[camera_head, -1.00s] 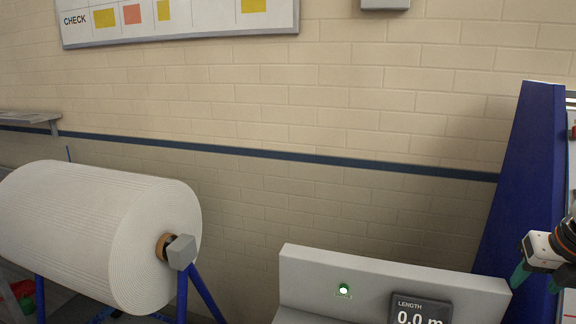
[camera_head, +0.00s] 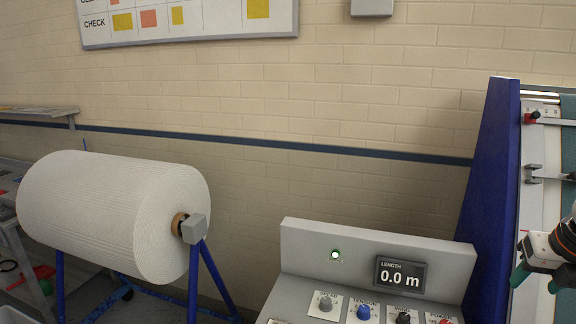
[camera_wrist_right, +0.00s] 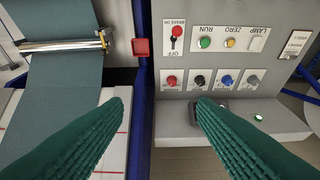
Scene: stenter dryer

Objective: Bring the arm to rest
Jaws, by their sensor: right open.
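My right gripper (camera_head: 536,281) is at the right edge of the head view, in front of the blue machine frame, with nothing seen between its fingers. In the right wrist view its two green ribbed fingers (camera_wrist_right: 160,118) are spread wide apart and empty. Beyond them is the grey control panel (camera_wrist_right: 180,65) with knobs and buttons. The panel also shows in the head view (camera_head: 300,262), with a lit green lamp and a display reading 0.0 m. Most of my right arm is outside the head view. My left gripper does not show.
A large white fabric roll (camera_head: 110,212) rests on a blue stand at the left. A blue upright frame (camera_head: 488,190) stands right of the panel. Dark green cloth (camera_wrist_right: 55,75) runs over a metal bar (camera_wrist_right: 60,46). A brick wall closes the back.

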